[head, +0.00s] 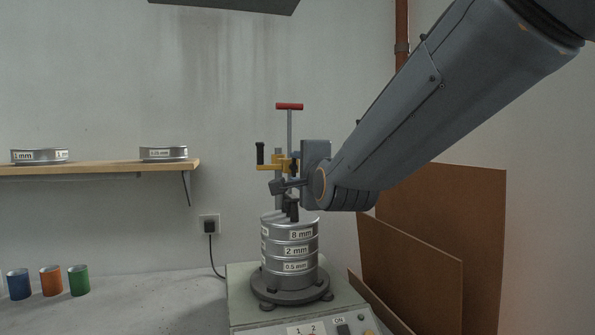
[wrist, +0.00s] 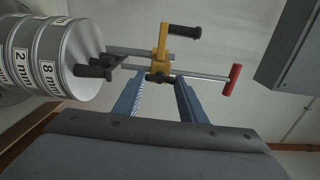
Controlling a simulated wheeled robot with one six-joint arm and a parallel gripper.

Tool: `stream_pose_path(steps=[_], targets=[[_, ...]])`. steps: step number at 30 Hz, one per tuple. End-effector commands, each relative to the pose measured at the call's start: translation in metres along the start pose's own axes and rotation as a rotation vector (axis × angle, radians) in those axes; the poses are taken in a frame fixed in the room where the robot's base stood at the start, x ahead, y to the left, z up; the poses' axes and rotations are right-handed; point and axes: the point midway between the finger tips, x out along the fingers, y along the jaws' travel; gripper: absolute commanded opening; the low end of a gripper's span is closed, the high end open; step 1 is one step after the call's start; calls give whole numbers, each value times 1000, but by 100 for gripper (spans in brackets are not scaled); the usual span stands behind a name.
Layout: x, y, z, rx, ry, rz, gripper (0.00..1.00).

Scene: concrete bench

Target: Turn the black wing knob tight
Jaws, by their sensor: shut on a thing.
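The black wing knob (wrist: 158,77) sits at the base of the yellow clamp bracket (wrist: 162,45) in the wrist view. My gripper (wrist: 160,84) has its two blue-grey fingers on either side of the knob and is shut on it. In the head view my gripper (head: 287,173) reaches in from the right at the clamp's height; the knob itself is hard to make out there. The yellow bracket (head: 272,168) is on upright rods above the sieve stack (head: 290,250). A black piece (head: 292,207) stands on the stack's lid.
A red T-handle (head: 289,106) tops the clamp rod, and a black side grip (head: 260,153) sticks up left of it. The stack stands on a shaker base (head: 245,300). Brown boards (head: 430,240) lean at right. A shelf (head: 100,168) and coloured cups (head: 51,281) are at left.

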Motion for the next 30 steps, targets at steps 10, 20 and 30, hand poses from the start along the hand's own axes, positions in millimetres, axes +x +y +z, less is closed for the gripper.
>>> stream_pose_path(steps=[10,20,30], targets=[[0,0,0,1,0,0,56],[-3,0,0,0,0,0,56],[-46,0,0,1,0,-3,56]])
